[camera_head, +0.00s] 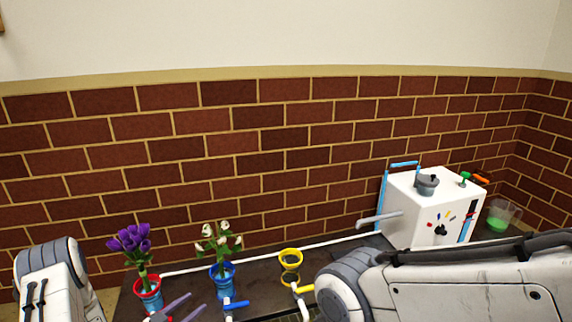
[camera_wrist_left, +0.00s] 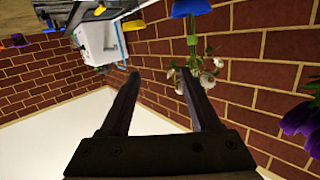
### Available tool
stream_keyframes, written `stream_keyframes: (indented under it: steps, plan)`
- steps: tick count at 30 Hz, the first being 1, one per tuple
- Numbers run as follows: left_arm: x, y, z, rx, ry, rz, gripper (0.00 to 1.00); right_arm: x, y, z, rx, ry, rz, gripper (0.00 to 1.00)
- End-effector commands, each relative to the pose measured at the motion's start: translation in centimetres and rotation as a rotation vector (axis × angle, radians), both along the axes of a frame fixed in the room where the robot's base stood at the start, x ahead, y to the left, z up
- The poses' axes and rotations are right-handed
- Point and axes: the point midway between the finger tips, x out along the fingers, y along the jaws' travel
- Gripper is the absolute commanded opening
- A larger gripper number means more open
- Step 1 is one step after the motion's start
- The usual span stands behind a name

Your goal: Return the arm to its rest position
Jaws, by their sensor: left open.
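My left gripper (camera_head: 182,309) shows at the bottom edge of the head view, low between the red and blue vases. In the left wrist view its two fingers (camera_wrist_left: 158,76) stand wide apart with nothing between them. White flowers (camera_head: 219,238) stand in the blue vase (camera_head: 224,290); in the wrist view they (camera_wrist_left: 208,75) show beyond the right finger, partly covered by it. My left arm (camera_head: 52,278) comes in at the lower left. My right arm (camera_head: 470,285) crosses the lower right; its gripper is out of view.
Purple flowers (camera_head: 130,240) stand in a red vase (camera_head: 148,292) at the left. A yellow-rimmed vase (camera_head: 290,258) looks empty. A white machine (camera_head: 425,215) with a grey-lidded top stands at the back right, beside a jug of green liquid (camera_head: 498,222). A brick wall lies behind.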

Motion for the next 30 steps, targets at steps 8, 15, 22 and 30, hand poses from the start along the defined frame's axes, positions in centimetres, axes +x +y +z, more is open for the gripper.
stream_keyframes:
  steps: [8, 15, 22, 30]
  plan:
    - [3.4, -2.8, 3.1, 0.188, 0.135, -0.031, 0.63, 0.0, 0.0, 1.6, 0.000, 0.000, 0.000, 0.00]
    - [5.6, -7.5, 9.5, 0.420, 0.316, -0.015, 0.63, 0.0, 0.0, 3.8, 0.000, 0.000, 0.000, 0.00]
    - [1.2, -14.0, 18.9, 0.593, 0.553, 0.056, 0.63, 0.0, 0.0, 6.5, 0.000, 0.000, 0.000, 0.00]
    - [-13.2, -20.2, 28.0, 0.644, 0.865, 0.060, 0.63, 0.0, 0.0, 9.3, 0.000, 0.000, 0.000, 0.00]
